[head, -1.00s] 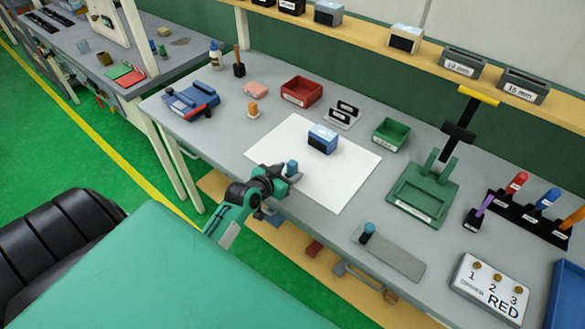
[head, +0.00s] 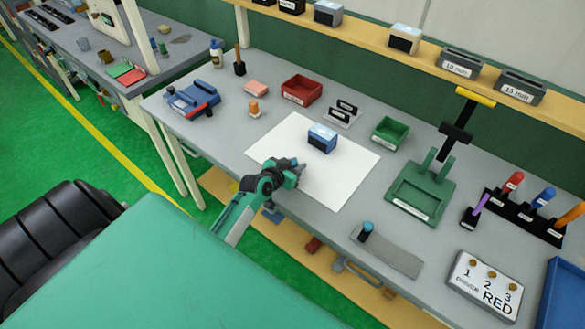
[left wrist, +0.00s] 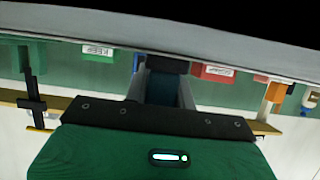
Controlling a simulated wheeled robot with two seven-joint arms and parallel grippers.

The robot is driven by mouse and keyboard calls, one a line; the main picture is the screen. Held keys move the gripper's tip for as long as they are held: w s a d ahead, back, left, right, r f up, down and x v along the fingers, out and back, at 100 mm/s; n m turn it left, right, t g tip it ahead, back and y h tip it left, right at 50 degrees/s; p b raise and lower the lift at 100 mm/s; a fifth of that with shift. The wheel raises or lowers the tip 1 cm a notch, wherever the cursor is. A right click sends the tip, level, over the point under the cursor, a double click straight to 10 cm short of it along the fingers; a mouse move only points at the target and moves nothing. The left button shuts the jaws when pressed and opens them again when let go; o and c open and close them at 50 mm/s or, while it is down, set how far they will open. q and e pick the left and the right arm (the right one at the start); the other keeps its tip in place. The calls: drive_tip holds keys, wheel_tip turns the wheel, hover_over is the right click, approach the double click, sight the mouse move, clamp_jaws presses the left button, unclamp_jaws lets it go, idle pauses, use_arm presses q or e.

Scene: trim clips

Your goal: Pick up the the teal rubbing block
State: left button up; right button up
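My left gripper (head: 297,172) reaches in from the left, over the front edge of the white sheet (head: 345,185). In the left wrist view, a dark teal piece with a black end, which looks like the teal rubbing block (left wrist: 161,88), fills the gap between the grey fingers of the gripper (left wrist: 163,92). In the head view the gripper hides this block. A similar small teal-topped piece (head: 366,229) stands on the left end of a grey strip (head: 395,255). My right gripper is not in view.
A blue block (head: 321,139) stands on the sheet. Behind are a red tray (head: 300,90), a green tray (head: 390,132) and a black holder (head: 343,113). A green stand (head: 420,192) and a labelled box (head: 486,288) are to the right. The sheet's right part is clear.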

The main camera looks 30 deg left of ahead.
use_arm(q)
drive_tip(key=shift+c, duration=1.1)
